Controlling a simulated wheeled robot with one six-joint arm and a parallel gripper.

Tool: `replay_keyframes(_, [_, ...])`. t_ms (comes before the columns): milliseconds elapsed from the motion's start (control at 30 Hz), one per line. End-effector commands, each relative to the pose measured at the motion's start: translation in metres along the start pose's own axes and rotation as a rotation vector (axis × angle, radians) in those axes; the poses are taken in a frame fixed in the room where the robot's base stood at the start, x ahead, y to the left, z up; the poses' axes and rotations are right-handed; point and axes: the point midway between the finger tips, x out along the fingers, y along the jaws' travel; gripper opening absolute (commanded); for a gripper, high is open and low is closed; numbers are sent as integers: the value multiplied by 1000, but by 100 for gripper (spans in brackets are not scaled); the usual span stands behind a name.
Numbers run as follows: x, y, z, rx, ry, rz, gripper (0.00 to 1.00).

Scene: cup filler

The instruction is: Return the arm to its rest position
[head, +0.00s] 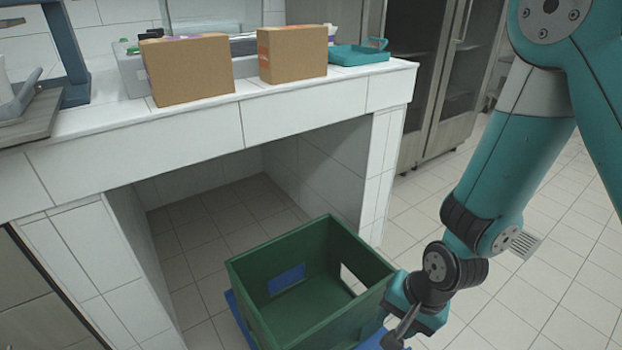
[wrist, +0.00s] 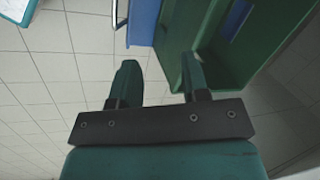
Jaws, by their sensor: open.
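My teal arm (head: 500,150) reaches down on the right of the head view, well to the right of the counter. My gripper (head: 390,340) is low, beside the right corner of a green crate (head: 310,235). In the wrist view my gripper (wrist: 160,82) is open, with its two teal fingers apart and nothing between them. The green crate also shows there, at the upper right (wrist: 220,50), close beyond the right finger. I cannot tell whether the gripper touches it.
The crate looks empty and stands on a blue base (head: 236,310) on the tiled floor. A white tiled counter (head: 190,135) holds two cardboard boxes (head: 187,68) (head: 292,53) and a teal tray (head: 358,54). Tall cabinets (head: 432,80) stand behind. Floor right of the crate is open.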

Motion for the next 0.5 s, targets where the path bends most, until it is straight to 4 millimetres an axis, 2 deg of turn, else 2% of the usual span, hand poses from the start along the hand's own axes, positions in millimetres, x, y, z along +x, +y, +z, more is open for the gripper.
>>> replay_keyframes(33, [-26,-15,1,-75,-7,-27,42])
replay_keyframes(200, [-106,-42,22,-380,-60,-82,42])
replay_keyframes(300, [-149,-46,39,-561,-81,-104,42])
replay_keyframes(500, [-209,-40,71,-856,-97,-125,42])
